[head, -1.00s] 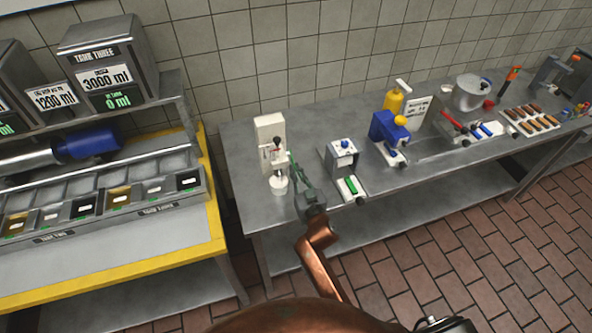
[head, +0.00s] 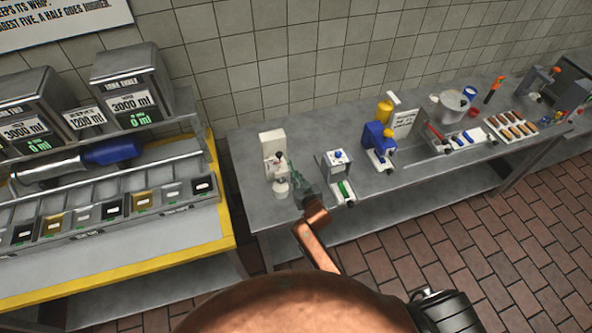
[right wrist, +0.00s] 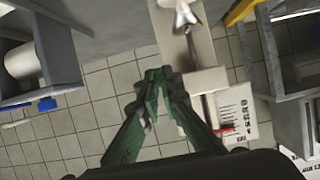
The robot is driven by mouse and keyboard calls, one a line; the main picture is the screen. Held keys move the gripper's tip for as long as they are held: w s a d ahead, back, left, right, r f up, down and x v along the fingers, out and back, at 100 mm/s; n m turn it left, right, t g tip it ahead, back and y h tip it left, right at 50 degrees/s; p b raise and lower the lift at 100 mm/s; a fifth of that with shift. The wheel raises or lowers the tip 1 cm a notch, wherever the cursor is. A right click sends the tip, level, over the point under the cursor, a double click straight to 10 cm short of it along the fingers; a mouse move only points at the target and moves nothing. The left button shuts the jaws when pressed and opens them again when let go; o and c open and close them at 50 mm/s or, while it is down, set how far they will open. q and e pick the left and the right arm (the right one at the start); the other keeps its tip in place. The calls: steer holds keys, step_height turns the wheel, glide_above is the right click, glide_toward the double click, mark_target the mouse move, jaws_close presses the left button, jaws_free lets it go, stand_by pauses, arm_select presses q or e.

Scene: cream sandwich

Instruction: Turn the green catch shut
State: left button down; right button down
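A green bar (head: 345,190), which looks like the catch, lies on a small white block in front of the stand with a blue knob (head: 337,156). My right gripper (head: 292,172) is left of that stand, close beside the white dispenser (head: 272,148) and its white cup (head: 281,188). In the right wrist view, its greenish fingers (right wrist: 161,76) meet at the tips with nothing visible between them. I cannot tell whether they touch the white machine (right wrist: 190,45) behind them. The green bar is not clear in that view. My left gripper is out of view.
A blue machine (head: 380,145), yellow bottle (head: 384,111) and white bucket (head: 452,107) stand farther right on the steel table (head: 250,205). A tray of brown pieces (head: 513,129) is at the far right. A yellow-edged bench (head: 220,235) with bins stands left, across a narrow gap.

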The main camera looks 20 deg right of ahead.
step_height(320, 180, up, 2)
steer(key=g+p, duration=0.3)
steer(key=p, duration=0.3)
steer(key=shift+r+g+p, duration=0.15)
steer(key=shift+g+p, duration=0.15)
steer(key=shift+w, duration=0.1)
steer(key=c, duration=2.2)
jaws_free()
steer(key=shift+o, duration=0.2)
steer(key=shift+r, duration=0.1)
steer(key=v, duration=0.8)
